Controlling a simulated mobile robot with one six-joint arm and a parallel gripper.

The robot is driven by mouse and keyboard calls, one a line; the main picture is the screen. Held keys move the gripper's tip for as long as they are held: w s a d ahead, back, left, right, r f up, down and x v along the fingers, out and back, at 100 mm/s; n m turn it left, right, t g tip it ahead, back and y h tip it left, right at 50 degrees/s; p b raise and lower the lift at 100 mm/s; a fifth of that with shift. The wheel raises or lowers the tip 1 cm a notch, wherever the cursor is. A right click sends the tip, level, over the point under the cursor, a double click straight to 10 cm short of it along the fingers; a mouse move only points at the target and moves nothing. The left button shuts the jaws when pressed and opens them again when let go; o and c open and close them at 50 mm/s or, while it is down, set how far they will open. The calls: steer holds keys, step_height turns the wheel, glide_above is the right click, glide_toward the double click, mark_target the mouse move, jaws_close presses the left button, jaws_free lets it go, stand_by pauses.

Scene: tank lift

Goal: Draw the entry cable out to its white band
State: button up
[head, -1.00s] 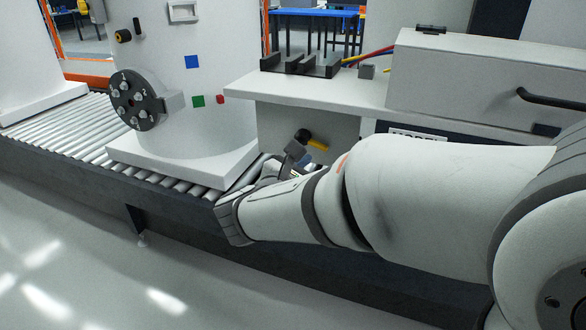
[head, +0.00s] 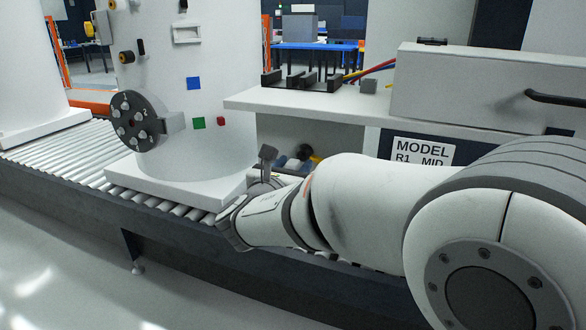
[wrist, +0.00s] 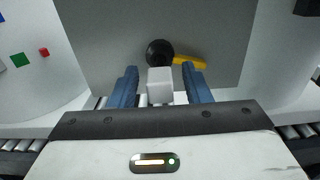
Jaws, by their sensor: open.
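My gripper (wrist: 161,75) is open, with its two blue fingers apart in the wrist view. A pale grey block shows between the fingers; I cannot tell whether it is part of my gripper. Beyond the fingertips are a black round knob (wrist: 160,51) and a yellow lever (wrist: 189,62) against a grey panel. In the head view my gripper (head: 292,162) is partly hidden behind my wrist, close to the black knob (head: 305,152). Red, yellow and blue cables (head: 371,69) run behind the bench. I cannot tell which cable is the entry cable, and no white band shows.
A white tank (head: 215,95) with a dark bolted disc (head: 136,120) and coloured squares stands on a roller conveyor (head: 85,150) at left. A white bench top (head: 330,105) overhangs the gripper's area. A grey box (head: 480,85) sits on it at right.

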jaws_close()
stand_by(0.4)
